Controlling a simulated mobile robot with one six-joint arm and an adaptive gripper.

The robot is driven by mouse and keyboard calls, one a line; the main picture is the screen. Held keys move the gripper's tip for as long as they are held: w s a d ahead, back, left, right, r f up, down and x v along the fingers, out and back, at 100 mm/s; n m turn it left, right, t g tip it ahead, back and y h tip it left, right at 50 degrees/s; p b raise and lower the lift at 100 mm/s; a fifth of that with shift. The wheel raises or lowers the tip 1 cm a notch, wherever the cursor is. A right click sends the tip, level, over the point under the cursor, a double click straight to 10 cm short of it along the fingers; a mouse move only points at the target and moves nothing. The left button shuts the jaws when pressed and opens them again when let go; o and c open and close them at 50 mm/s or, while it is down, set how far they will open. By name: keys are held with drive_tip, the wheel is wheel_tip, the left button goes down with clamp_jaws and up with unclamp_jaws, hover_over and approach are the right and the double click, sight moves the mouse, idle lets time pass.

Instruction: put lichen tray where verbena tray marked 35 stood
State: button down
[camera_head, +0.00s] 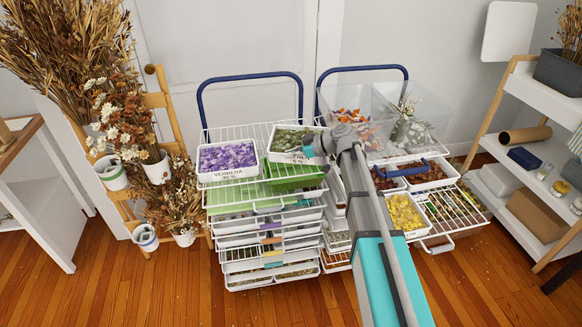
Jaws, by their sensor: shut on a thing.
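The verbena tray (228,174) is white with purple filling. Its front label reads VERBENA with a smaller line that seems to include 35. It sits at the left on the top wire shelf of the left cart. A white tray with grey-green filling, which looks like the lichen tray (287,157), is just right of it, above a green box. My gripper (309,147) is at that tray's right edge and appears shut on its rim. The fingertips are small and partly hidden, and I cannot tell whether the tray touches the box.
The green box (293,181) is on the left cart's top shelf (254,133). The right cart carries clear bins (350,104), a yellow-filled tray (404,214) and brown-filled trays. Dried flowers stand left, a shelf unit (520,170) right. Wooden floor (110,275) is clear in front.

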sight(291, 162)
drive_tip(key=shift+w+f, duration=0.2)
drive_tip(key=shift+f, duration=0.05)
drive_tip(key=shift+w+f+b, duration=0.55)
drive_tip(key=shift+f+b, duration=0.2)
drive_tip(key=shift+b, duration=0.05)
drive_tip(key=shift+s+f+b, duration=0.15)
drive_tip(key=shift+f+b, duration=0.9)
drive_tip(key=shift+f, duration=0.25)
drive_tip(key=c, duration=0.8)
unclamp_jaws()
drive_tip(key=p+v, duration=0.5)
drive_tip(key=v, duration=0.7)
drive_tip(key=shift+d+r, duration=0.15)
drive_tip(key=shift+v, duration=0.8)
